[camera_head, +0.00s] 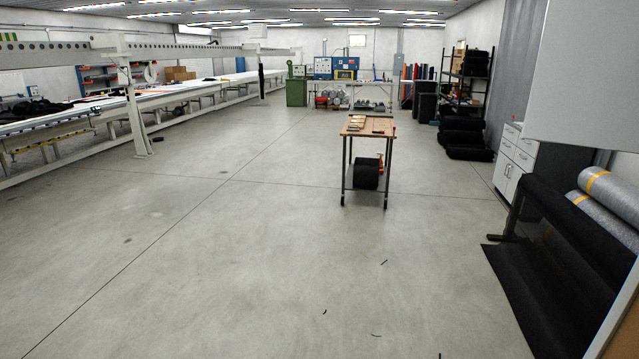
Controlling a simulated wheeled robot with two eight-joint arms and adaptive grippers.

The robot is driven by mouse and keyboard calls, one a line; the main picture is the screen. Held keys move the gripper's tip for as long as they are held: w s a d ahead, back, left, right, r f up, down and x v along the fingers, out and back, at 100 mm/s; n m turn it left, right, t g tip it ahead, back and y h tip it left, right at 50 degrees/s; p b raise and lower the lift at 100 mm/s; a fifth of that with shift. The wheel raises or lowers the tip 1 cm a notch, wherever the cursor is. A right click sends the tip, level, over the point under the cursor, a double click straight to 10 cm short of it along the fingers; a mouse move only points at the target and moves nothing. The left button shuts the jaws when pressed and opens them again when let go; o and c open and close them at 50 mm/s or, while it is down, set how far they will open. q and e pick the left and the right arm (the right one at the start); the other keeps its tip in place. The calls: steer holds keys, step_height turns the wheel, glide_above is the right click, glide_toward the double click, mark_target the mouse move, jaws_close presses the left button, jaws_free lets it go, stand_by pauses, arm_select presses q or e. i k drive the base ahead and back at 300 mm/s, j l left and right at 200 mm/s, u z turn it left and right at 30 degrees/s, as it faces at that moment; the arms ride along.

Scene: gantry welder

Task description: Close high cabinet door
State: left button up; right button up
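A large plain light-grey panel (588,80) fills the upper right corner, high and close to me, and runs out of the picture. It looks like part of a high cabinet, but I cannot tell whether it is the door or the side. No handle or hinge shows on it. Neither of my grippers is in view.
Below the panel, a black sheet (560,250) hangs from a rack beside silver rolls (610,195). A white drawer cabinet (515,160) stands behind. A small cart (368,128) stands mid-floor. A long gantry table (60,125) lines the left. The floor ahead is largely clear.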

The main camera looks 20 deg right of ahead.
mark_target(584, 92)
steer(key=i+l+z, duration=0.15)
steer(key=i+z, duration=0.5)
steer(key=i, duration=0.3)
steer(key=i+j+z, duration=0.15)
steer(key=i+z, duration=0.4)
steer(key=z, duration=0.2)
steer(key=i+j+z, duration=0.1)
steer(key=z, duration=0.3)
steer(key=i+j+z, duration=0.2)
steer(key=z, duration=0.2)
steer(key=i+j+z, duration=0.2)
steer(key=z, duration=0.2)
steer(key=i+j+z, duration=0.1)
steer(key=z, duration=0.35)
steer(key=i+j+z, duration=0.2)
steer(key=z, duration=0.25)
steer(key=i+j+z, duration=0.1)
steer(key=z, duration=0.35)
steer(key=j+z, duration=0.4)
steer(key=i+j+z, duration=0.1)
steer(key=z, duration=0.35)
steer(key=j, duration=0.1)
